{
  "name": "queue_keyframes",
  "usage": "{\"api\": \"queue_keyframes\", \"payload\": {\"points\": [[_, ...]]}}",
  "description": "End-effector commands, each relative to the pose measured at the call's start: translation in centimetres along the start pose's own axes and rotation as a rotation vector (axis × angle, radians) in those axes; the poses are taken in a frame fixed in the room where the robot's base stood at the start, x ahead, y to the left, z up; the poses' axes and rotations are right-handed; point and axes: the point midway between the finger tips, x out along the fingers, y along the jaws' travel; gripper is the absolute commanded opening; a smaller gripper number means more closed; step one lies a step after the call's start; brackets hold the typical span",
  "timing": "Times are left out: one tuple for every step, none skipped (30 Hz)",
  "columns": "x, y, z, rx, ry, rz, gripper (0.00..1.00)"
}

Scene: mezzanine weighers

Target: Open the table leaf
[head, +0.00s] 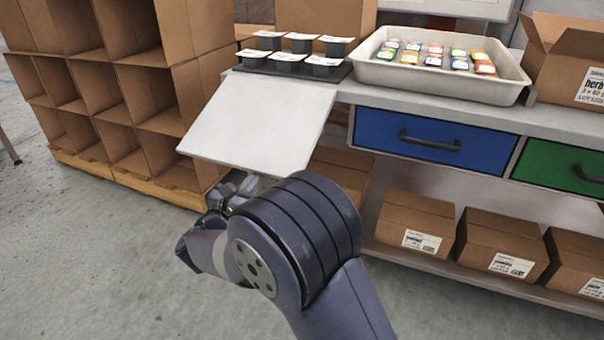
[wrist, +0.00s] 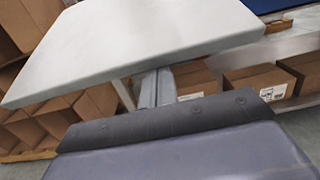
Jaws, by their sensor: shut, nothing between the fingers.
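The table leaf (head: 258,125) is a pale flat panel joined to the front edge of the bench at its left end. It stands out from the bench and appears to slope down toward its free edge. In the wrist view the leaf (wrist: 140,45) fills the upper part. My gripper (head: 236,184) is at the free edge of the leaf, low and partly hidden behind my arm. In the wrist view the shut fingers (wrist: 158,80) reach up to the leaf's lower edge, with nothing held. Whether they touch it I cannot tell.
A black tray of cups (head: 292,66) and a grey bin of colourful packets (head: 440,75) stand on the bench. Blue (head: 432,141) and green (head: 560,167) drawers are below the top. Cardboard cubbies (head: 110,90) stand left. Boxes (head: 415,225) fill the lower shelf. Floor in front is clear.

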Motion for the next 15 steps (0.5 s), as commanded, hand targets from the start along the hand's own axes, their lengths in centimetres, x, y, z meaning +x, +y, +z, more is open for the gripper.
{"api": "queue_keyframes", "payload": {"points": [[-0.4, 0.0, 2.2, 0.009, 0.034, 0.002, 0.00], [-0.6, 0.0, 2.9, 0.008, 0.057, 0.001, 0.00], [-0.8, 0.0, 3.8, 0.008, 0.090, 0.001, 0.00], [-1.0, 0.0, 4.6, 0.008, 0.112, 0.001, 0.00], [-1.2, 0.1, 5.2, 0.009, 0.135, 0.001, 0.00], [-1.3, 0.1, 6.1, 0.009, 0.165, 0.001, 0.00], [-1.4, 0.1, 6.7, 0.009, 0.186, 0.000, 0.00], [-1.5, 0.1, 7.2, 0.008, 0.206, 0.001, 0.00], [-1.6, 0.0, 7.9, 0.007, 0.231, 0.000, 0.00], [-1.6, 0.0, 8.3, 0.006, 0.249, -0.001, 0.00], [-1.7, 0.0, 8.8, 0.007, 0.265, -0.001, 0.00], [-1.7, 0.0, 9.2, 0.003, 0.263, -0.001, 0.00], [-1.8, 0.0, 9.6, 0.002, 0.261, -0.001, 0.00], [-1.8, 0.0, 9.9, 0.002, 0.261, -0.001, 0.00], [-1.8, 0.0, 10.3, 0.002, 0.260, -0.001, 0.00]]}}
